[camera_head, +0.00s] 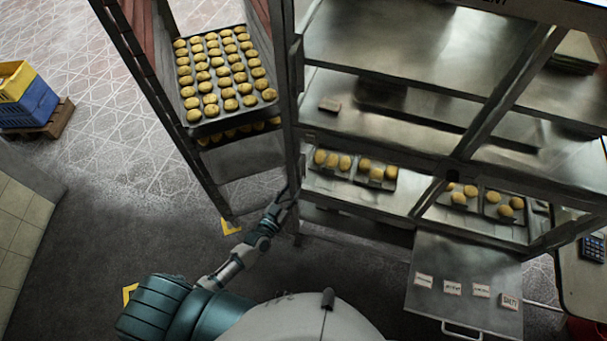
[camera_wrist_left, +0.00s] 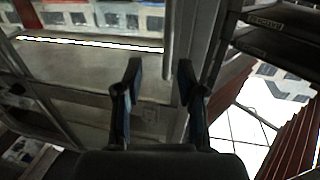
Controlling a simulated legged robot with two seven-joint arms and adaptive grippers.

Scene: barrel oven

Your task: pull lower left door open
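The tall metal oven unit (camera_head: 400,120) has open shelves and stands right of centre in the head view. I cannot make out the lower left door there for sure. My left gripper (camera_head: 287,196) is at the unit's lower left corner post, low down, and its fingers are too small to read there. In the left wrist view the left gripper (camera_wrist_left: 161,78) has its two dark fingers spread apart. A vertical metal bar (camera_wrist_left: 168,45) shows between and beyond them, next to a dull metal panel (camera_wrist_left: 90,75). Contact cannot be told. My right gripper is out of view.
A tall rack (camera_head: 205,180) with a tray of buns (camera_head: 228,76) stands left of the unit. Several buns (camera_head: 375,172) lie on a lower shelf. A metal panel with labels (camera_head: 465,275) sticks out at lower right. Crates (camera_head: 30,100) stand far left; the floor between is clear.

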